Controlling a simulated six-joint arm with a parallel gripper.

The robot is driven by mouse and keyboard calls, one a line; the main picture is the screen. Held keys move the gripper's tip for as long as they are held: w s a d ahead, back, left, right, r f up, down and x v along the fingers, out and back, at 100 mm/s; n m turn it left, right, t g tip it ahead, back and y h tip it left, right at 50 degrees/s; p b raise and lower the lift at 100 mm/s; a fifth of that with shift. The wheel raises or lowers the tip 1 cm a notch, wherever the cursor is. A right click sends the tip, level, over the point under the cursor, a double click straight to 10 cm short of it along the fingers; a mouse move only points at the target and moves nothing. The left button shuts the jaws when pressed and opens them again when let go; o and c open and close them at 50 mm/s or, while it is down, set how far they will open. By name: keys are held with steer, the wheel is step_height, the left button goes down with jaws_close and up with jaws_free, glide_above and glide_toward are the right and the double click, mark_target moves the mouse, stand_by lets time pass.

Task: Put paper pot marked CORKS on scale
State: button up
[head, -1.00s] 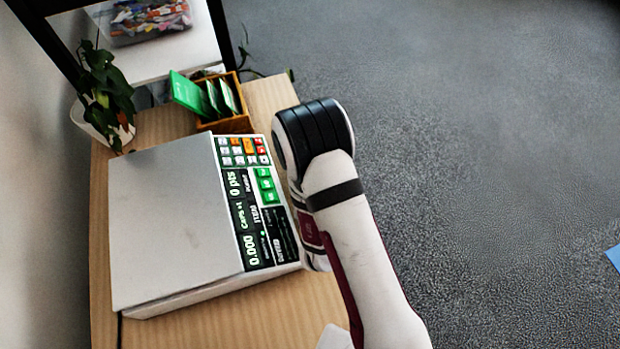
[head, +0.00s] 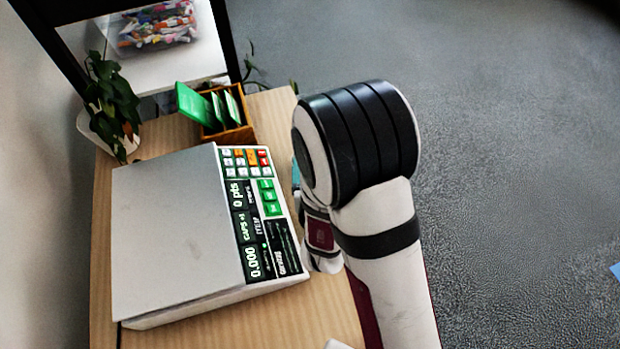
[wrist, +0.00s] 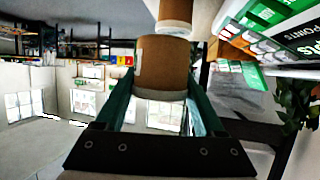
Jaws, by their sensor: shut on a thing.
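In the wrist view, a brown paper pot (wrist: 163,62) with a pale rim sits between the green fingers of my gripper (wrist: 160,82). The gripper is shut on it. I cannot read any marking on the pot. A second brown, pale-edged pot-like thing (wrist: 175,12) shows just beyond it, cut off by the frame. In the head view my arm hides the pot and nearly all of the gripper. The scale (head: 175,230) stands left of my arm with a bare grey plate. Its display reads 0.000, CAPS x1 and 0 pts. Its keypad (wrist: 262,18) shows in the wrist view.
The scale stands on a wooden table (head: 265,325). Behind it are a wooden box (head: 233,134) with green packets and a potted plant (head: 110,100). A clear bin of colourful items (head: 157,30) is farther back. Grey floor (head: 520,180) lies right of the table.

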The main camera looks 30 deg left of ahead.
steer(key=shift+r, duration=0.8)
steer(key=s+a+r+n+g+y, duration=0.6)
steer(key=s+a+r+n+g, duration=0.3)
steer(key=r, duration=0.3)
glide_above(193, 205)
steer(key=shift+t, duration=0.4)
steer(key=f, duration=0.6)
steer(key=shift+w+d+f, duration=0.2)
steer(key=shift+d+f, duration=0.05)
steer(key=shift+f, duration=0.1)
steer(key=shift+s+a+f, duration=0.1)
steer(key=shift+a+f, duration=0.05)
steer(key=shift+f, duration=0.95)
steer(key=shift+s+a+f, duration=0.1)
steer(key=shift+a+f, duration=0.05)
steer(key=shift+f, duration=0.95)
steer(key=o, duration=1.5)
steer(key=shift+f, duration=0.15)
steer(key=shift+d+r, duration=0.15)
steer(key=shift+r, duration=0.1)
steer(key=v, duration=0.5)
steer(key=shift+d, duration=0.1)
